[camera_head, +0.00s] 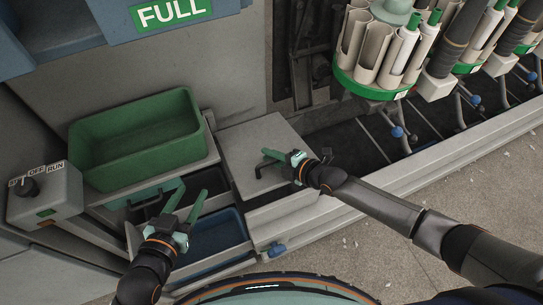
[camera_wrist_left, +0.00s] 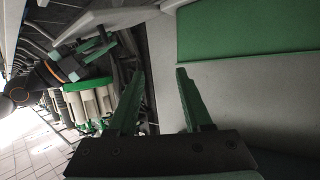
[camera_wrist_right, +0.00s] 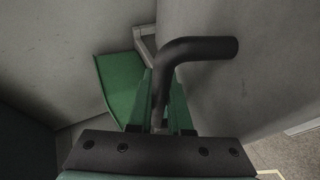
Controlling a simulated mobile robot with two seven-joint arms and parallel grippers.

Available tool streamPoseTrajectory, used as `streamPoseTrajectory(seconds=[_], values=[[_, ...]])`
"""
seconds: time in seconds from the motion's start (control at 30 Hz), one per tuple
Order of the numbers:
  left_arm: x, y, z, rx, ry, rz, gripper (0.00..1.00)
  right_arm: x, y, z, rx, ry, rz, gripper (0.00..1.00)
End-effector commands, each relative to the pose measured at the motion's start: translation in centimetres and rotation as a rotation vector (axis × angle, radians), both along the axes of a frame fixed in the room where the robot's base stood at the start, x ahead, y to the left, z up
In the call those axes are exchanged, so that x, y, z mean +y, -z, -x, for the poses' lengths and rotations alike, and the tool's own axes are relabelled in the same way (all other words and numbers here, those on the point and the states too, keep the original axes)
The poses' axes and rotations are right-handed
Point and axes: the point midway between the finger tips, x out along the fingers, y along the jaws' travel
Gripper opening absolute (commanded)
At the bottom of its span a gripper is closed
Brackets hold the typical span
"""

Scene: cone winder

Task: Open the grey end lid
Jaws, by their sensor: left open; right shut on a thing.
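The grey end lid (camera_head: 240,142) is a flat panel in the middle of the head view, right of the green bin. A black bent handle (camera_wrist_right: 205,48) stands out from it. My right gripper (camera_head: 276,157) is at the lid and shut on this handle; in the right wrist view the bar runs down between the green fingers. The fingers hide part of the handle. I cannot tell how far the lid is lifted. My left gripper (camera_head: 187,198) is open and empty, left of the lid above the drawers; its spread fingers show in the left wrist view (camera_wrist_left: 158,85).
A green bin (camera_head: 140,165) stands left of the lid, with a blue tray (camera_head: 222,232) below. A switch box (camera_head: 45,195) is at the far left. Green-based bobbin holders (camera_head: 370,88) are at upper right, above a dark trough (camera_head: 350,140). Open floor lies at lower right.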

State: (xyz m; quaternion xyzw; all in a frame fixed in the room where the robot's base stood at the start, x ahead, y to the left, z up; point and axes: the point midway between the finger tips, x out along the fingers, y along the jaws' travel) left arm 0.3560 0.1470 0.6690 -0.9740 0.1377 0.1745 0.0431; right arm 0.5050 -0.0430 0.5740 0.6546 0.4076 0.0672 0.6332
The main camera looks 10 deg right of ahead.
Motion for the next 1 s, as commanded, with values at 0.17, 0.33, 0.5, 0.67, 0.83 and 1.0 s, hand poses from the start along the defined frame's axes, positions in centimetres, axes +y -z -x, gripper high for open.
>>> streamPoseTrajectory(seconds=[0.17,0.33,0.5,0.67,0.83,1.0], values=[[-0.1,4.2,2.6,0.2,-0.009,0.001,0.5,0.0,-1.4,-0.7,0.034,0.002,0.015,0.0],[-0.3,7.3,5.1,0.354,-0.013,0.001,0.5,0.2,-2.2,-1.2,0.073,0.002,0.027,0.0],[-0.4,7.9,5.9,0.398,-0.012,0.003,0.5,0.4,-3.2,-1.8,0.116,0.001,0.042,0.0],[-0.5,7.7,5.8,0.396,-0.012,0.003,0.5,0.6,-4.1,-2.4,0.161,0.002,0.056,0.0],[-0.5,7.7,5.8,0.395,-0.012,0.003,0.5,0.8,-5.1,-3.2,0.21,0.002,0.071,0.0],[-0.5,7.8,5.8,0.395,-0.012,0.003,0.5,1.1,-6.0,-4.0,0.256,0.002,0.087,0.0]])
